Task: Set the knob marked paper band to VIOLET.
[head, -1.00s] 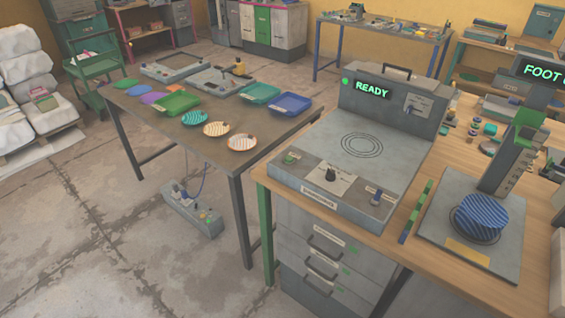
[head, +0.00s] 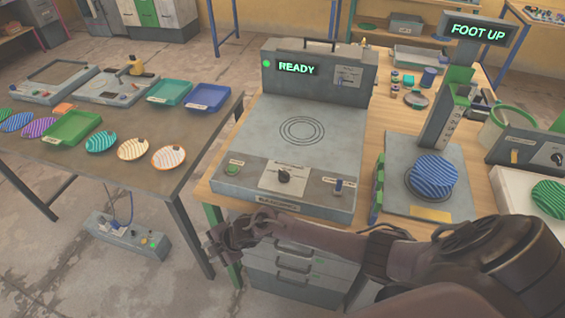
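A black knob (head: 284,176) sits on a white label plate on the front of the grey machine (head: 345,140) whose screen reads READY. The plate's lettering is too small to read, so I cannot tell its setting. Another black knob (head: 557,158) is on a dark grey box at the right edge; its marking is also unreadable. My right gripper (head: 212,243) is in front of and below the READY machine's front left corner, left of the first knob and apart from it. Its fingers are too small and dark to tell open from shut. My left gripper is not in view.
A stand with a FOOT UP sign (head: 478,31) holds a blue striped plate (head: 434,170). A small lever (head: 338,186) is right of the knob. Striped plates and trays lie on the left table (head: 150,185).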

